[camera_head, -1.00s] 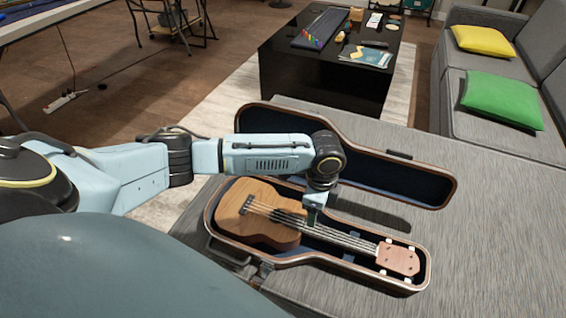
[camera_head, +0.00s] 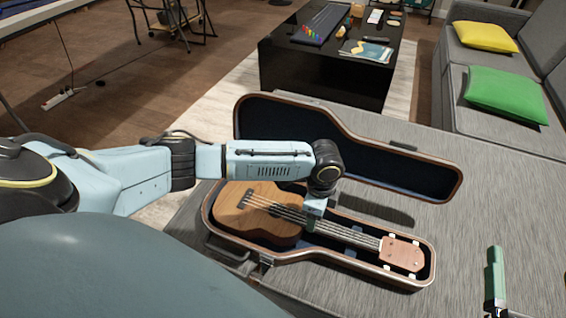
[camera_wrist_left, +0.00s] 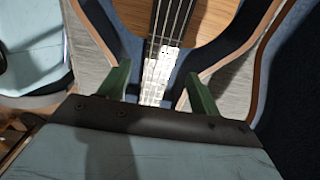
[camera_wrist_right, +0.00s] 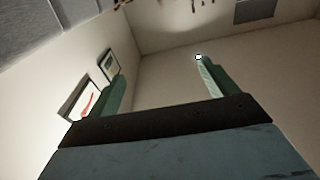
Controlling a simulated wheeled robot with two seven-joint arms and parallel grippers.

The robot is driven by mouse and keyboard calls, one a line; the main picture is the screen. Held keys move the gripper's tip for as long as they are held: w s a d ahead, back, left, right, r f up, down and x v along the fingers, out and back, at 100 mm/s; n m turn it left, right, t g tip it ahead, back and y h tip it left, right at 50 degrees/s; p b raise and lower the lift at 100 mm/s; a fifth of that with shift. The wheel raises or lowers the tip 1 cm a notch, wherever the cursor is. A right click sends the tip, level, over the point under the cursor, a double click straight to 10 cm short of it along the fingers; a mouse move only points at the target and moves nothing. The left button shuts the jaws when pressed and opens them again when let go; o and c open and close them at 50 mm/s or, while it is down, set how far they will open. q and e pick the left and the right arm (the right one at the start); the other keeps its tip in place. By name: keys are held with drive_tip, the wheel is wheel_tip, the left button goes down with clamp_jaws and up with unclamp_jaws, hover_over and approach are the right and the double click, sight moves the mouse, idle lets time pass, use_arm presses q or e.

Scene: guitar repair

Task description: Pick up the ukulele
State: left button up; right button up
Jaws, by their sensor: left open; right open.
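The ukulele (camera_head: 262,212) has a brown wooden body, a dark fretted neck and a reddish headstock (camera_head: 402,253). It lies face up in the lower half of an open guitar case (camera_head: 225,243). My left gripper (camera_head: 314,213) points down over the neck, close to where it joins the body. In the left wrist view my left gripper (camera_wrist_left: 158,85) is open, with one green finger on each side of the neck (camera_wrist_left: 158,78). I cannot tell if the fingers touch it. My right gripper (camera_wrist_right: 160,85) is open and empty, facing the wall; one finger shows in the head view (camera_head: 494,270).
The case lid (camera_head: 440,182) stands open behind the ukulele. The case rests on a grey couch surface (camera_head: 510,200) with clear room on the right. Green (camera_head: 508,95) and yellow (camera_head: 485,37) pillows and a black table (camera_head: 320,75) are farther back.

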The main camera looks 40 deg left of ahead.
use_arm(q)
wheel_tip(320, 180, down, 3)
drive_tip(key=shift+d+r+b, duration=0.1)
drive_tip(key=shift+b, duration=0.85)
drive_tip(key=shift+f+b, duration=0.35)
drive_tip(key=shift+f, duration=0.25)
use_arm(e)
wheel_tip(320, 180, up, 7)
drive_tip(key=s+t+y, duration=0.2)
drive_tip(key=t, duration=0.4)
drive_tip(key=shift+s+a, duration=0.15)
drive_tip(key=shift+s, duration=0.2)
drive_tip(key=shift+r, duration=0.1)
use_arm(q)
clamp_jaws()
